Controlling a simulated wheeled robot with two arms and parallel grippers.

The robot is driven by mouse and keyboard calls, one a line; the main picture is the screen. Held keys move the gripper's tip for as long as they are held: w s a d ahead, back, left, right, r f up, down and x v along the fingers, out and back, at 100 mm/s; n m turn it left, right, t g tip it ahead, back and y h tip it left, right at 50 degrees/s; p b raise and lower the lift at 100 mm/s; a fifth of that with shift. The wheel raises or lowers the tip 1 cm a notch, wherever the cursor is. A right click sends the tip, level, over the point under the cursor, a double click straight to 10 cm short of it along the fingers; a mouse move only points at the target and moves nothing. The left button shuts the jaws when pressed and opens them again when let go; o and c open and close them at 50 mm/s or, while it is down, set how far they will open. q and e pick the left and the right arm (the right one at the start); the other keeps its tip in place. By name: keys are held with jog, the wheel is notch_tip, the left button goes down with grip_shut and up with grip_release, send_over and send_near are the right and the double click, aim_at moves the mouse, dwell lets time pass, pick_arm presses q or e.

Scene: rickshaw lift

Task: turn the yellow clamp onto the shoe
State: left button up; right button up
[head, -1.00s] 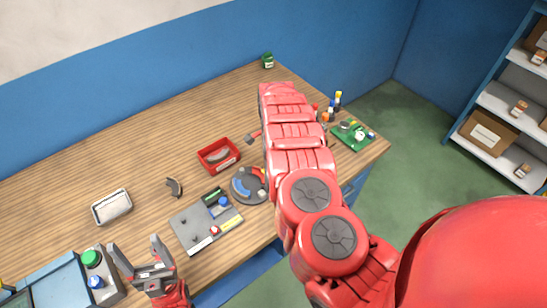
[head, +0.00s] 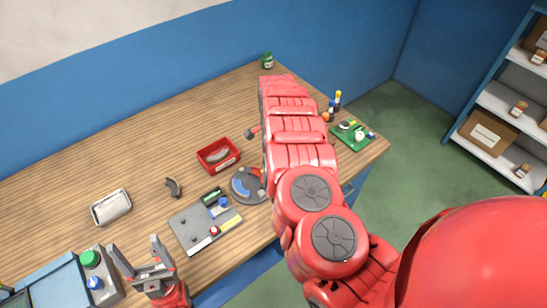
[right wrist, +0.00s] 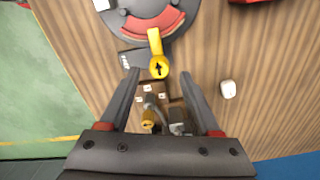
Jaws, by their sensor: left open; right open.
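The yellow clamp (right wrist: 157,58) shows in the right wrist view, with a black arrow on its round end. Its narrow arm points up in the picture and its tip overlaps the edge of the red curved shoe (right wrist: 155,24); I cannot tell whether it presses on it. My left gripper (head: 134,243) is open and empty at the bench's front.
A grey board (head: 192,238) with small parts lies left of the plate. A red tray (head: 218,163), a dark curved piece (head: 173,187) and a metal tin (head: 111,207) stand farther back or left. A green board (head: 352,136) is at the bench's right end.

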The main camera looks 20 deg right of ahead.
notch_tip(320, 180, up, 16)
jog(key=b, duration=0.2)
jog(key=shift+f, duration=0.15)
jog(key=shift+s, duration=0.1)
dwell(0.4)
